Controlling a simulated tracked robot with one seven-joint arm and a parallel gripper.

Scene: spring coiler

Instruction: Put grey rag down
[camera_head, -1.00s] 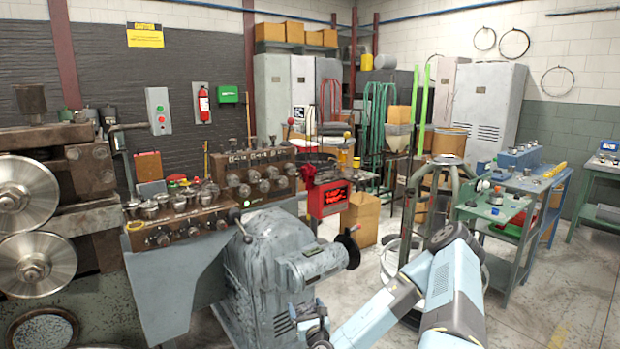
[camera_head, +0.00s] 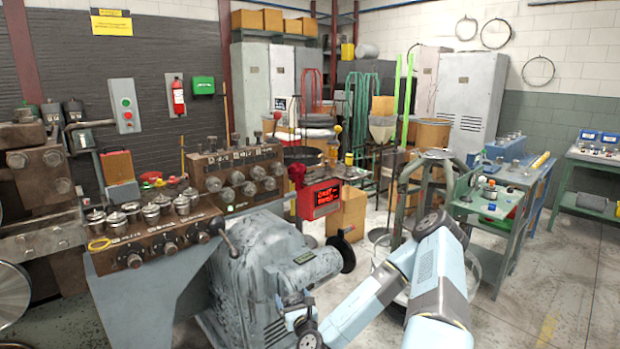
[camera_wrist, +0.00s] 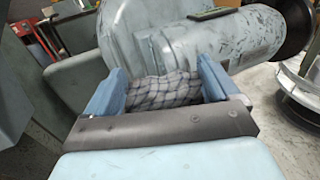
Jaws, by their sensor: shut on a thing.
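The grey rag (camera_wrist: 163,91) is a checked cloth in the wrist view. It sits between the two blue fingers of my gripper (camera_wrist: 160,88), which is shut on it. The rag and fingers are in front of the grey, worn machine housing (camera_wrist: 200,45); I cannot tell whether they touch it.
The coiler's control panel (camera_head: 150,239) with several metal pots is at left. A red display (camera_head: 320,198) stands behind the grey motor housing (camera_head: 262,262). A green workbench (camera_head: 488,206) is at right. Floor (camera_head: 545,290) is clear at lower right.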

